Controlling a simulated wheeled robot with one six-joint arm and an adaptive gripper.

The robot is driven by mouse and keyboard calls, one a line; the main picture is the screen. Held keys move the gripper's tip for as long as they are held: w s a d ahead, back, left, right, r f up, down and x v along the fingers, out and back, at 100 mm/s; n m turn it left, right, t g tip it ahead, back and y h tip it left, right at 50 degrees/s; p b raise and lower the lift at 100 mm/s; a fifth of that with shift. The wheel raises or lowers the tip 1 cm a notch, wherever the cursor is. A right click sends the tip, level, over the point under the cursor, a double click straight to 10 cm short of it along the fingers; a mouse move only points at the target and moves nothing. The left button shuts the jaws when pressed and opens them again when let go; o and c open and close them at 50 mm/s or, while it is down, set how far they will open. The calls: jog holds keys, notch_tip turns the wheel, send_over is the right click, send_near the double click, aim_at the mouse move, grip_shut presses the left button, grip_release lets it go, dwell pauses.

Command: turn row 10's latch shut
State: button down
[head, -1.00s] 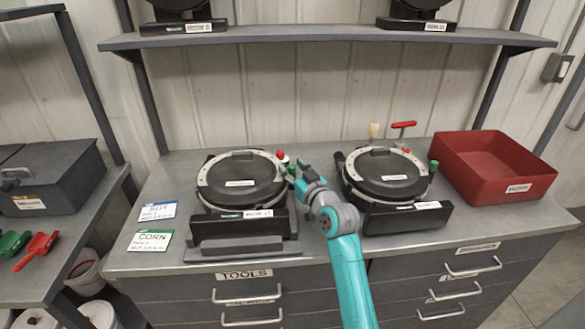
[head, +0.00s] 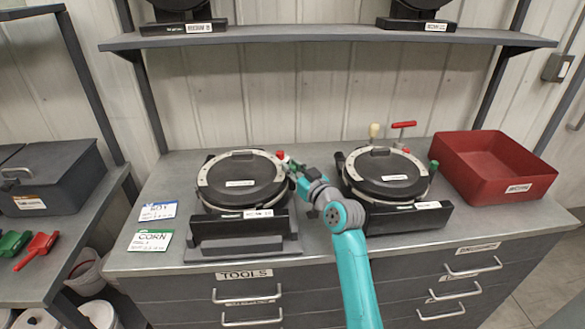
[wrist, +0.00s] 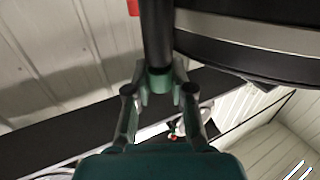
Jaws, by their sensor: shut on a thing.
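Two round black seed meters with pale rims stand on the bench: the left meter (head: 241,182) and the right meter (head: 386,175). Their front labels are too small to read surely. My gripper (head: 291,165) is at the right side of the left meter's rim, beside a red knob (head: 280,155). In the wrist view my gripper (wrist: 160,80) is shut on the green end of a black latch handle (wrist: 158,45), with one finger on each side. The meter's dark curved body fills the upper right there. The fingers largely hide the handle in the head view.
The right meter stands close to the right of my arm, with a green knob (head: 433,166). A red bin (head: 480,190) is at the bench's right. A shelf (head: 330,36) hangs above.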

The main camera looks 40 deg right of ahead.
jog(key=shift+f+n+y, duration=0.1)
jog(key=shift+n+y, duration=0.9)
jog(key=shift+y, duration=0.6)
jog(key=c, duration=1)
grip_release()
jog(key=shift+s, duration=0.15)
jog(key=s, duration=1.1)
jog(key=shift+s+d, duration=0.25)
jog(key=shift+s, duration=0.15)
